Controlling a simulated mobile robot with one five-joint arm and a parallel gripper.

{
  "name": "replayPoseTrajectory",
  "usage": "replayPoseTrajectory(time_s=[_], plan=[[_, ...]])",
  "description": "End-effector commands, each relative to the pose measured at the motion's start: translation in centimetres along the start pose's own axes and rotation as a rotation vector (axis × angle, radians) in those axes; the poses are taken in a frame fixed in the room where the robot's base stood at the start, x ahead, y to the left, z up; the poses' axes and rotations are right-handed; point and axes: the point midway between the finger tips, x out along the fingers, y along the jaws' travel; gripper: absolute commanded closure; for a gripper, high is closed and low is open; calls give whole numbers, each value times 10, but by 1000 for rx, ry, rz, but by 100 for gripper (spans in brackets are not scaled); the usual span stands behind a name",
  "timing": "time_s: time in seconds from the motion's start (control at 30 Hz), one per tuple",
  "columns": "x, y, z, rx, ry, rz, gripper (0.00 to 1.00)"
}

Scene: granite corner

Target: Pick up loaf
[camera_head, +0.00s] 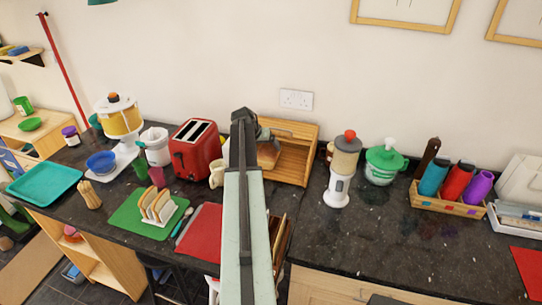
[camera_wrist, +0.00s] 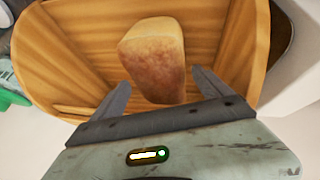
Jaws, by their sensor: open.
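The loaf (camera_wrist: 156,62) is a brown bread block with a paler top. It sits inside the wooden bread box (camera_wrist: 60,60) in the wrist view. In the head view the loaf (camera_head: 268,153) shows partly beside my arm, inside the open wooden box (camera_head: 294,158). My gripper (camera_wrist: 159,88) is open, with one finger at each side of the loaf's near end. I cannot tell whether the fingers touch it. In the head view my gripper (camera_head: 246,122) is at the box's left part, and my arm hides some of the counter.
A red toaster (camera_head: 194,148) and a cream mug (camera_head: 217,175) stand left of the box. A toast rack (camera_head: 158,207) sits on a green board.

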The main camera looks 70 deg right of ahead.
Motion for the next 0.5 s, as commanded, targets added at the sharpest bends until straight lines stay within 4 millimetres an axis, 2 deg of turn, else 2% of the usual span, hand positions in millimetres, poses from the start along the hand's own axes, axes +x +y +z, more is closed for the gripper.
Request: replayPoseTrajectory(time_s=[0.1, 0.23, 0.47, 0.5], plan=[[26, -1, 2, 2, 0, 1, 12], [48, -1, 2, 2, 0, 1, 12], [47, 2, 0, 1, -1, 1, 12], [47, 2, 0, 1, -1, 1, 17]])
